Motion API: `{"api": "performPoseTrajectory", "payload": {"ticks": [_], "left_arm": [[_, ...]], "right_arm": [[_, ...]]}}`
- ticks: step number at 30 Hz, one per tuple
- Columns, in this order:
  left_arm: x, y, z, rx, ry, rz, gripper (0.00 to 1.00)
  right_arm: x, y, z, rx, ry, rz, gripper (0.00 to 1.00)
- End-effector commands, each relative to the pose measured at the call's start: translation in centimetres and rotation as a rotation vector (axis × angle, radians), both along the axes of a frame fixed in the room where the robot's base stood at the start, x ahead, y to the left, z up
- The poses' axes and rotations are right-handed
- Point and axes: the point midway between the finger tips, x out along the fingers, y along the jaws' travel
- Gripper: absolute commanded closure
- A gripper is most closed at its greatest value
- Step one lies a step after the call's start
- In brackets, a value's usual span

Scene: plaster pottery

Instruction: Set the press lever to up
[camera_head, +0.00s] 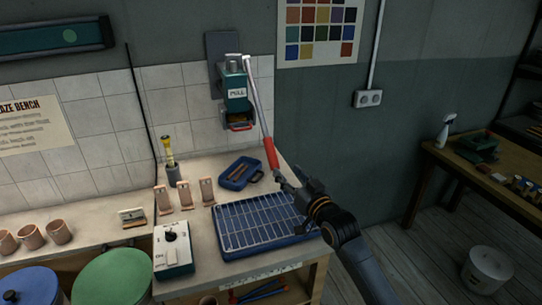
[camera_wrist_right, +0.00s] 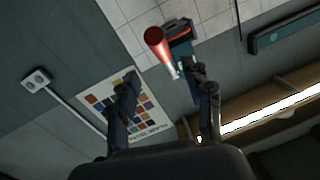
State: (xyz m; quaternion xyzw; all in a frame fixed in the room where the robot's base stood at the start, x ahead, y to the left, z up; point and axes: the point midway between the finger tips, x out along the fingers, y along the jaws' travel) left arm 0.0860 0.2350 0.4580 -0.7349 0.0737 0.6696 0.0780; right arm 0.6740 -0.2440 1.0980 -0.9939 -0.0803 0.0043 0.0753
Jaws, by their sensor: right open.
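The press (camera_head: 236,92), a green wall-mounted unit labelled "MILL", hangs above the bench. Its lever, a pale metal rod with a red grip (camera_head: 270,152), slants down from the unit's top right, grip end lowest. My right gripper (camera_head: 289,178) is just below and right of the red grip. In the right wrist view, my right gripper (camera_wrist_right: 163,78) has its fingers apart and empty. There the red grip (camera_wrist_right: 156,38) points toward the camera, above the gap between the fingertips; the rod leads back to the press (camera_wrist_right: 180,30). My left gripper is not in view.
Below are a blue rack tray (camera_head: 262,228), a small blue tray (camera_head: 240,174), several clay stands (camera_head: 185,194) and a white-green switch box (camera_head: 173,250). A colour chart (camera_head: 318,30) and socket (camera_head: 368,98) are on the wall. Air right of the lever looks free.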

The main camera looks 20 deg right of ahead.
Motion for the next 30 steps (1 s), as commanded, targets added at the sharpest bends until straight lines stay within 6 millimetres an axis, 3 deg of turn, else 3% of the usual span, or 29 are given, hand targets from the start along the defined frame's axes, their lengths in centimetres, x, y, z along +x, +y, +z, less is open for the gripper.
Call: {"api": "performPoseTrajectory", "payload": {"ticks": [6, 15, 22, 30], "left_arm": [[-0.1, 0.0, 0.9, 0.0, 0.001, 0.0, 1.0], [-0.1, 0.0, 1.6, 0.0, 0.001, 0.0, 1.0], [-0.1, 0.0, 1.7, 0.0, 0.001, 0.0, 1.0], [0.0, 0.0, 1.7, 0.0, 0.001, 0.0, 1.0]], "right_arm": [[4.1, 0.7, 0.2, 0.0, 0.001, 0.0, 0.5], [8.5, 1.4, 0.1, -0.002, 0.002, 0.0, 0.5], [10.2, 1.7, 0.0, -0.001, 0.002, 0.0, 0.5], [10.6, 1.8, -0.1, -0.001, 0.002, 0.0, 0.5]]}}
